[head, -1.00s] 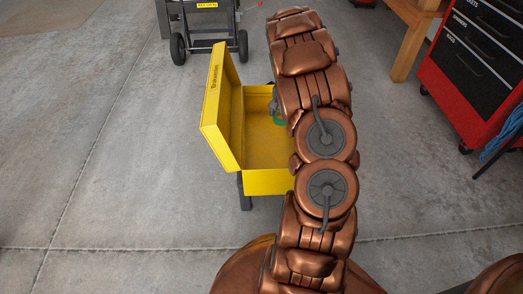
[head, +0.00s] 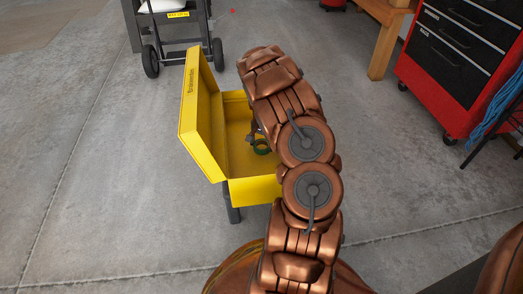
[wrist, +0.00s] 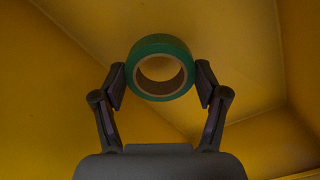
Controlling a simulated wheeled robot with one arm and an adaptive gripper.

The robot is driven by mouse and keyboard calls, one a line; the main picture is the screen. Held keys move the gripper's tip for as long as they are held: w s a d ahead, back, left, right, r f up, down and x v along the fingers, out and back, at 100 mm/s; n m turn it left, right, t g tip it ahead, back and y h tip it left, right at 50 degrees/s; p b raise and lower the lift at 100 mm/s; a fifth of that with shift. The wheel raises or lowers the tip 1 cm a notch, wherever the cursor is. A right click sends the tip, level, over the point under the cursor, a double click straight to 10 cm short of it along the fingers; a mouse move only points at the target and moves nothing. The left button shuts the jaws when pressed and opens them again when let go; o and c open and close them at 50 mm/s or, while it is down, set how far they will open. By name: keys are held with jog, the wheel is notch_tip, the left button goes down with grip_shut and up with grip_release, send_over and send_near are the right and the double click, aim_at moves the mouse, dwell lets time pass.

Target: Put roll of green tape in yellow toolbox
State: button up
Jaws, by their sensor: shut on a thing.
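The roll of green tape (wrist: 160,44) is held between the two fingers of my gripper (wrist: 160,82) in the wrist view, one finger on each side. Yellow toolbox walls fill the background there. In the head view the green tape (head: 262,147) shows inside the open yellow toolbox (head: 212,140), beside my arm. The toolbox lid stands up on the left. My gripper (head: 256,138) is mostly hidden behind my arm, which also covers the right part of the box. I cannot tell whether the tape touches the box floor.
A hand truck (head: 178,40) stands behind the toolbox. A red tool cabinet (head: 455,65) and a wooden bench leg (head: 384,45) are at the right. The concrete floor on the left is clear.

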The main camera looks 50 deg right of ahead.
aim_at(262, 145)
jog(key=shift+f+b, duration=0.35)
jog(key=shift+f, duration=0.95)
jog(key=shift+f, duration=0.15)
jog(key=o, duration=1.2)
jog(key=shift+o, duration=0.2)
notch_tip(262, 145, up, 12)
jog(key=p, duration=0.4)
jog(key=shift+r, duration=0.2)
